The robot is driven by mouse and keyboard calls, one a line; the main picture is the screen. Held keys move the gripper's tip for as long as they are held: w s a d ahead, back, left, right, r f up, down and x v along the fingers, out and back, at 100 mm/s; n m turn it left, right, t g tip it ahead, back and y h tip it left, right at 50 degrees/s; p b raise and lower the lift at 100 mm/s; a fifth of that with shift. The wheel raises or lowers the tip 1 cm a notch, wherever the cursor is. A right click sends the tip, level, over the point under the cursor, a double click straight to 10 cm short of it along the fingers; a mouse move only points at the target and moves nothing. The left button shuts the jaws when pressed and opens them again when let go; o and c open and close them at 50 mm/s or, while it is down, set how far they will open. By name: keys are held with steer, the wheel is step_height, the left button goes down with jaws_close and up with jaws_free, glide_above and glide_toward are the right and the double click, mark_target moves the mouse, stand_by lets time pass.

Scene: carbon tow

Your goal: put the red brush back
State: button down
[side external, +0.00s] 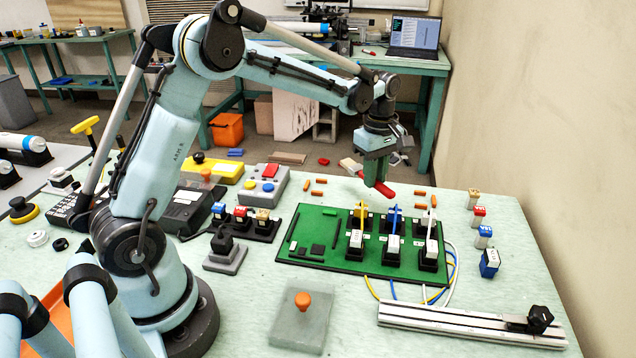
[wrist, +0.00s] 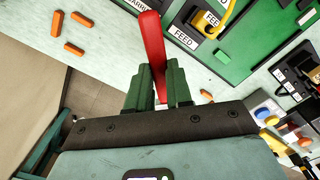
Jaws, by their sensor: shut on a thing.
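The red brush (side external: 382,189) is in my gripper (side external: 375,175), above the back edge of the table. In the side view, it sticks out to the right of the fingers, slightly tilted. In the wrist view, the red brush (wrist: 152,45) stands out between the two green fingers of my gripper (wrist: 158,85). The fingers are shut on its near end, which they partly hide. I cannot make out its bristles or a holder for it.
Below and in front is a green board (side external: 330,262) with several black sockets and cables. Several orange pieces (side external: 316,193) lie behind it. A button box (side external: 265,184) stands to the left. A metal rail (side external: 460,322) lies front right. Small labelled blocks (side external: 483,237) line the right.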

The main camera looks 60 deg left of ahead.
mark_target(365, 199)
steer(key=a+f, duration=0.1)
steer(key=w+a, duration=0.1)
steer(key=a+f, duration=0.1)
steer(key=shift+w+a+f, duration=0.15)
steer(key=shift+a+f, duration=0.15)
steer(key=shift+a, duration=0.1)
steer(key=shift+f, duration=1.95)
steer(key=shift+f, duration=0.15)
steer(key=c, duration=1)
jaws_free()
